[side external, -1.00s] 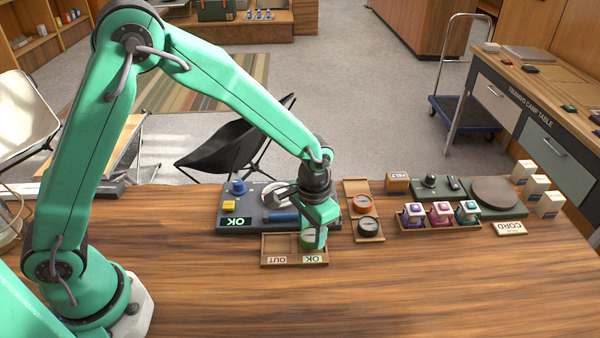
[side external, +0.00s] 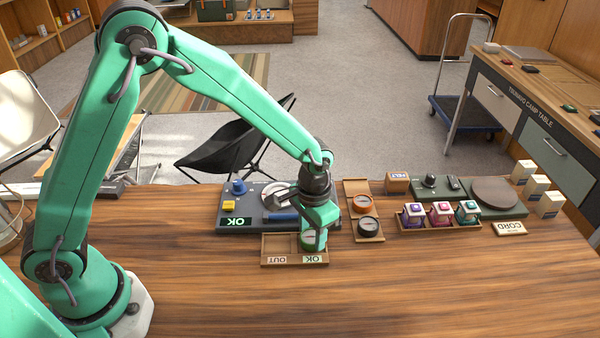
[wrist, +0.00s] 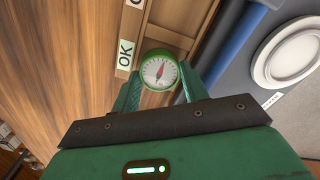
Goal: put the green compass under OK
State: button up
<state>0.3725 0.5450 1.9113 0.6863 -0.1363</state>
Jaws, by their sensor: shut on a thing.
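The green compass (wrist: 159,72) shows in the wrist view between the fingers of my gripper (wrist: 160,88), its dial and red needle facing the camera. My gripper is shut on it. In the side view the green compass (side external: 308,241) is partly hidden by my gripper (side external: 313,238), at the OK end of a wooden two-part tray (side external: 265,252). The OK label (side external: 313,259) is on the tray's front right edge, with the OUT label (side external: 277,261) to its left. The OUT compartment looks empty. I cannot tell whether the compass touches the tray floor.
Behind the tray stands a grey test station (side external: 237,213) with a blue knob, a yellow button and a dial. Several small lanterns stand further right.

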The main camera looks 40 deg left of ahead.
jog(key=shift+f, duration=0.15)
dwell(0.5)
jog(key=o, duration=1.1)
jog(key=shift+a, duration=0.1)
jog(key=shift+c, duration=0.3)
